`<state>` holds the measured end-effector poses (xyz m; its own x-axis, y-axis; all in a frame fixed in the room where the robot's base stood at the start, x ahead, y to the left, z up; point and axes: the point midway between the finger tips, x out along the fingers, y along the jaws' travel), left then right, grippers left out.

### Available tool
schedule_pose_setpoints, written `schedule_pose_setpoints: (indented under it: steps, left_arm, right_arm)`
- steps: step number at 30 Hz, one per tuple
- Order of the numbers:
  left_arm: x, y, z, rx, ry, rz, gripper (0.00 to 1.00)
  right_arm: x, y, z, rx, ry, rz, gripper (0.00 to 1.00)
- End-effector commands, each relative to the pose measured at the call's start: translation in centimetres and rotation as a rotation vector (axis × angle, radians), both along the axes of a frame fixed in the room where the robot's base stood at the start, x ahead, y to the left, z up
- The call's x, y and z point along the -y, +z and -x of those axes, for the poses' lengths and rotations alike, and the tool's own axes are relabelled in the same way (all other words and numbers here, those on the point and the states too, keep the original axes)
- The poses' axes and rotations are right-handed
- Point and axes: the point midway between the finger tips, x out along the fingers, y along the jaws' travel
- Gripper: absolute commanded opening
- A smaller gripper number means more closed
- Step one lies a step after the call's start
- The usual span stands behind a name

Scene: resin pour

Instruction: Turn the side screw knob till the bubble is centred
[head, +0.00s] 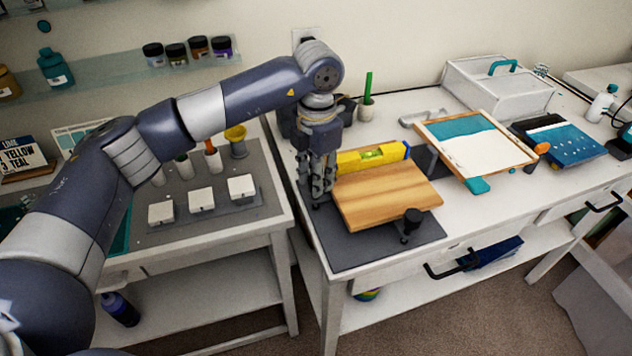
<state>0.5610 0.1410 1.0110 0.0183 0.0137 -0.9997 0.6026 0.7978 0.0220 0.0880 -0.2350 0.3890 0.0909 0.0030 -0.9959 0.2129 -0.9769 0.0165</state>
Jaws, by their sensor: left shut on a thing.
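A wooden board (385,194) lies raised on a dark grey mat (345,255). A yellow spirit level (352,161) with a green vial stands along the board's back edge. The bubble is too small to place. A black screw knob (412,217) stands at the board's front right corner. My left gripper (320,196) points down at the board's left edge, its fingers shut on the side screw knob, which the fingers almost fully hide. My right gripper is out of view.
A framed teal-and-white panel (477,148) rests to the right, with a blue panel (560,139) beyond it. A white box (497,88) stands behind. White blocks (202,200) and cups sit on the left table. A gap separates the two tables.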

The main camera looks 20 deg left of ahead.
Motion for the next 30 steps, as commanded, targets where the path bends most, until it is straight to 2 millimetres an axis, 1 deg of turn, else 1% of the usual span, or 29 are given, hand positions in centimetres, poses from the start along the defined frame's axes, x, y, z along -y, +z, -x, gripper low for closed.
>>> schedule_pose_setpoints:
  steps: [1,3,9,15,22,30]
  left_arm:
    - [0.1,0.1,-0.3,0.012,0.046,0.003,0.04]
    - [0.0,0.2,-0.3,0.014,0.111,0.004,0.04]
    - [0.0,0.3,-0.3,0.019,0.281,0.005,0.04]
    - [0.1,0.4,-0.3,0.023,0.413,0.007,0.04]
    - [0.1,0.6,-0.4,0.025,0.504,0.009,0.04]
    - [0.1,0.6,-0.4,0.026,0.54,0.01,0.04]
  right_arm:
    - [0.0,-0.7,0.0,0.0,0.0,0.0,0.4]
    - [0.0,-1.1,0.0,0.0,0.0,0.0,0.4]
    - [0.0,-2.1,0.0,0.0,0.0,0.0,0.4]
    - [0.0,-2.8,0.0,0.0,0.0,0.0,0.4]
    - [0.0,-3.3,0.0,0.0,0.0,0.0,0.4]
    - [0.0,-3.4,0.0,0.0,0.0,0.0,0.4]
